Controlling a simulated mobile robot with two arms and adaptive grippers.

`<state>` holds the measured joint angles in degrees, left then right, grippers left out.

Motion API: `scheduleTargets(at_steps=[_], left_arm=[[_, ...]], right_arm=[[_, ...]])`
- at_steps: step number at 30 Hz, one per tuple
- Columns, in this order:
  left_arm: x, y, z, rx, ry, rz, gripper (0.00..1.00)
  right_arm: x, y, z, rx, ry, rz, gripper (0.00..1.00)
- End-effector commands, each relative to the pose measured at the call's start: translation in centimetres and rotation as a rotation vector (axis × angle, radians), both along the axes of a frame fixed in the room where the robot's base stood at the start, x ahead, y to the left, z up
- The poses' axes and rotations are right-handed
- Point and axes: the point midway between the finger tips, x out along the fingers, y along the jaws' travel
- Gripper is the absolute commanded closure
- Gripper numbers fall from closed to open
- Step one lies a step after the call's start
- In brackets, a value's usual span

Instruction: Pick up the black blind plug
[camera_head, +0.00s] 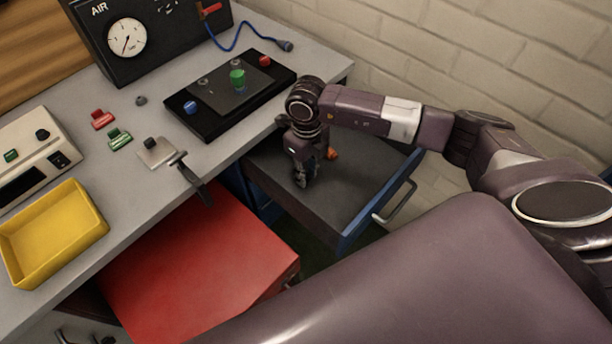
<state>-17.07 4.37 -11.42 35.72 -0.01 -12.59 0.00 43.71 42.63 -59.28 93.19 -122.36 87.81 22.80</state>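My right gripper (302,170) points down into the open drawer (268,162), low over its dark floor, near the left part. Its fingers are dark and small here, and I cannot tell whether they are open or shut, or on anything. I cannot make out a black blind plug in the drawer; the gripper hides part of the floor there. A small orange-red piece (333,153) lies in the drawer just right of the gripper. My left gripper is not in view.
The drawer has blue sides and a handle (396,203). On the grey bench stand a black fixture plate (213,124), a gauge box (90,63), a yellow tray (97,226) and small red (102,119) and green (119,139) pieces. A red cabinet (190,265) stands below.

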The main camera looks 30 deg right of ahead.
Motion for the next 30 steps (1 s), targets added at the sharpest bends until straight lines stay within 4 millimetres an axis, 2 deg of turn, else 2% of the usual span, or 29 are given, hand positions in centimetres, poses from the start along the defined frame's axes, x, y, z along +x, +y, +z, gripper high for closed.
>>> scheduleTargets(at_steps=[1, 3, 11, 17, 23, 30], left_arm=[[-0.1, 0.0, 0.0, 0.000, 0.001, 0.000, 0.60], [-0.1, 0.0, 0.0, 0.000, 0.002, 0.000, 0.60], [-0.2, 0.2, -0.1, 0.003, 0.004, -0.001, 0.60], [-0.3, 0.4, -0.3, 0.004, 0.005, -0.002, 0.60], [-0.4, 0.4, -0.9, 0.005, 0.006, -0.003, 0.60], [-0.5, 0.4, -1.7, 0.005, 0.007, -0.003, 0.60]], right_arm=[[0.0, 0.0, 0.0, 0.000, 0.000, 0.000, 0.94], [0.0, 0.0, 0.0, 0.000, 0.000, 0.000, 1.00], [0.0, 0.0, 0.2, 0.000, -0.001, -0.001, 1.00], [0.1, 0.0, 1.5, 0.001, -0.003, -0.001, 1.00], [0.2, 0.0, 5.3, 0.000, -0.006, 0.001, 1.00], [0.2, 0.0, 11.6, 0.000, -0.007, 0.000, 1.00]])
